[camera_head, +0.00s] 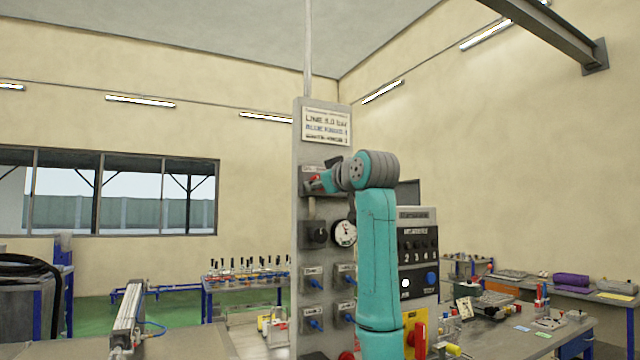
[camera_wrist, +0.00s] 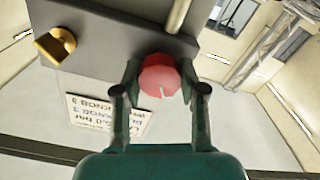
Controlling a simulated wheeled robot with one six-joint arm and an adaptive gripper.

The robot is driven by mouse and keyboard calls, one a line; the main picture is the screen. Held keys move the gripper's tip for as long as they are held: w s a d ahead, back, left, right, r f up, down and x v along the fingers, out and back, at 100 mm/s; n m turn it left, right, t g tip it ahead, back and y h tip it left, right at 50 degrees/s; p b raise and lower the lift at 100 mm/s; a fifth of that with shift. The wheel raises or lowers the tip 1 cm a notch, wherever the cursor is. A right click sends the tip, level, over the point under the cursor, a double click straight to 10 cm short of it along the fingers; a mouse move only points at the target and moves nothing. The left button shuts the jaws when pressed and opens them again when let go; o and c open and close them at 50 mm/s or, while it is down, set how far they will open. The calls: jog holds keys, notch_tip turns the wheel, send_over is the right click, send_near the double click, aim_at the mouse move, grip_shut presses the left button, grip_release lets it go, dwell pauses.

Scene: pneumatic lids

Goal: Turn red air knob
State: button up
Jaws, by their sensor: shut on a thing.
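The red air knob (camera_wrist: 160,77) sits on a grey plate in the wrist view, with a pale notch on its face. My gripper (camera_wrist: 160,84) has its two fingers closed on either side of the knob, touching it. In the head view the red knob (camera_head: 315,179) shows at the upper part of the grey panel (camera_head: 299,130), partly hidden by my gripper and arm.
A brass fitting (camera_wrist: 55,45) stands beside the knob in the wrist view. Below on the panel are a black knob (camera_head: 317,234), a white gauge (camera_head: 343,233) and several blue knobs (camera_head: 315,283). A sign (camera_head: 326,125) is above. My arm blocks part of the panel.

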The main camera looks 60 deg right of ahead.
jog(key=shift+n, duration=1.6)
jog(key=o, duration=1.2)
jog(key=shift+w, duration=0.1)
jog(key=shift+c, duration=0.2)
jog(key=v, duration=1.2)
